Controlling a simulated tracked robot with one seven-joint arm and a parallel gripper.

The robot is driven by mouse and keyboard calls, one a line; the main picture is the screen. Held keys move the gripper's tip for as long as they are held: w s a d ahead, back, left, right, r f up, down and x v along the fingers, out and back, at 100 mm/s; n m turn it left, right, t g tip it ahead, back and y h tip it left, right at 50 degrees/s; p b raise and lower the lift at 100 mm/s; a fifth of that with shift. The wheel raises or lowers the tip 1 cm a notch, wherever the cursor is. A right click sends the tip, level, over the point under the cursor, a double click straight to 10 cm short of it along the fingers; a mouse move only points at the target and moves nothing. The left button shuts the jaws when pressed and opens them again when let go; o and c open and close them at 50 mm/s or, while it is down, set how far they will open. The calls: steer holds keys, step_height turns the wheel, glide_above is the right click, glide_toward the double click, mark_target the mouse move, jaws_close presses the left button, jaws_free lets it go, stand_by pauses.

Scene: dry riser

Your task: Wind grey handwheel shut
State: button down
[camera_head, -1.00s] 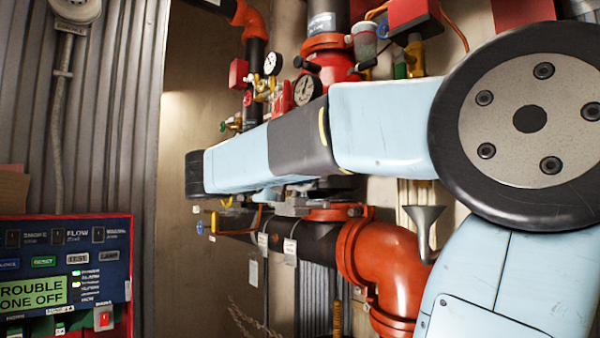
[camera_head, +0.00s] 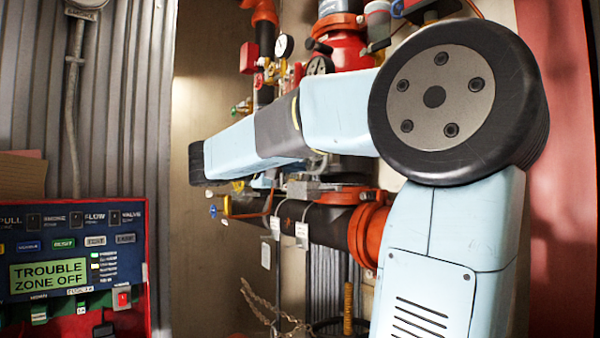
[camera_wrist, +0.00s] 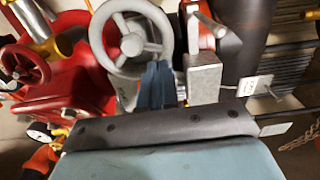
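The grey handwheel (camera_wrist: 131,45), a spoked ring with a tan hub, is at the top middle of the wrist view. My gripper's dark blue fingers (camera_wrist: 157,66) reach up to its lower right rim. They look close together and overlap the rim in the picture. I cannot tell whether they touch it, or whether rim or spoke lies between them. In the head view my arm crosses the middle and hides the handwheel and my fingertips.
A red handwheel (camera_wrist: 25,65) on red pipework is left of the grey one. A grey block (camera_wrist: 205,80) with a tag is close to the fingers' right. In the head view, a dark pipe (camera_head: 330,222) runs below my arm and an alarm panel (camera_head: 70,240) stands at left.

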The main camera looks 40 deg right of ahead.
steer(key=shift+w+a+r, duration=0.1)
steer(key=shift+a+r, duration=0.1)
steer(key=shift+a, duration=0.7)
steer(key=shift+a+r, duration=0.2)
steer(key=shift+a, duration=0.7)
